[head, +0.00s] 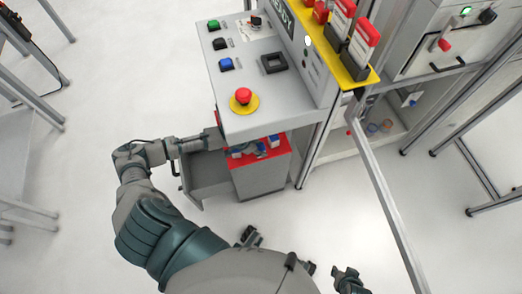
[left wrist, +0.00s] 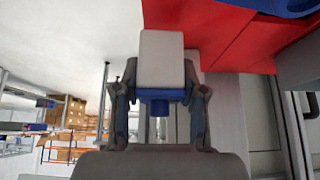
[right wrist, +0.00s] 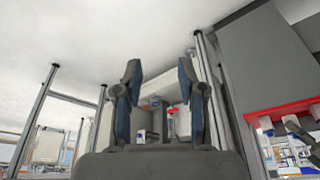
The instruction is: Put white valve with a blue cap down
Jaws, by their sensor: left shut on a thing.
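The white valve with a blue cap (left wrist: 161,52) is between the fingers of my left gripper (left wrist: 160,82) in the left wrist view. Its white body points away from the palm and its blue part (left wrist: 155,96) faces the palm. The gripper is shut on it. A red surface (left wrist: 222,40) lies close beside the valve on the right; I cannot tell whether they touch. In the head view my left arm reaches under the console, and the console partly hides the hand. My right gripper (right wrist: 160,88) is open and empty in the right wrist view.
A console (head: 248,60) with buttons and a red emergency stop (head: 243,95) overhangs the red-topped grey box (head: 262,180). Blue and white pieces (head: 273,140) show on its red top. A metal frame post (head: 385,195) stands to the right. Open floor lies left.

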